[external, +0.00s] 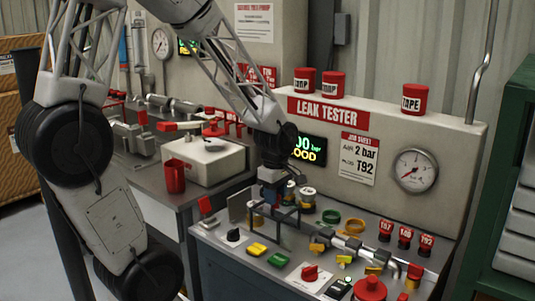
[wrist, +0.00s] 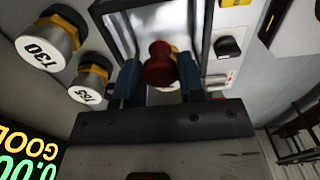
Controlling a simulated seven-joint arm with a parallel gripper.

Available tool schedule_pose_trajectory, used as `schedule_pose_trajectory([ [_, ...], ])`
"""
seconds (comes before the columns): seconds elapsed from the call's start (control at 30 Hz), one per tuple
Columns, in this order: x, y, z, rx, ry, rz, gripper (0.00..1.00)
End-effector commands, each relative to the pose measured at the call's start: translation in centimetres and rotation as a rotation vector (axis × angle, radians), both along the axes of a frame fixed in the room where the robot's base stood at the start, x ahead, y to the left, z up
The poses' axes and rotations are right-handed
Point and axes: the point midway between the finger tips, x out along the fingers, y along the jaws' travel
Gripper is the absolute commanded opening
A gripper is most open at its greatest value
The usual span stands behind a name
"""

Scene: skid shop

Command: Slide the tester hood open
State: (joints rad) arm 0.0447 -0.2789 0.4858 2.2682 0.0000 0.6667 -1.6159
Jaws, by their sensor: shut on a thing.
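The tester hood is a dark-edged frame with a pale, see-through or shiny panel; it fills the top middle of the wrist view (wrist: 207,28) and stands on the leak tester's bench in the external view. A round red knob (wrist: 159,64) is on the hood, between my fingers. My gripper (wrist: 158,80) is shut on this knob, one blue finger on each side. In the external view my gripper (external: 271,196) reaches down at the bench's back left, in front of the green display. It hides much of the knob and part of the hood there.
White-topped plugs marked T30 (wrist: 47,50) and T25 (wrist: 90,92) stand close beside the hood. Green (external: 331,216) and yellow rings lie to its right, with metal pipe fittings (external: 347,243) beyond. Buttons and a red knob (external: 310,273) line the front. The leak tester panel (external: 455,150) rises behind.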

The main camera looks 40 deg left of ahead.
Motion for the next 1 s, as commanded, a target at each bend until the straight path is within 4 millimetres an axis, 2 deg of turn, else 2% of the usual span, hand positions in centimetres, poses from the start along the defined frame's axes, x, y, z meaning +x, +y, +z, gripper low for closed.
schedule_pose_trajectory([
  [0.4, 0.0, -2.0, 0.0, 0.0, -0.001, -0.001, 0.23],
  [1.0, 0.0, -2.5, 0.0, 0.0, -0.001, -0.001, 0.23],
])
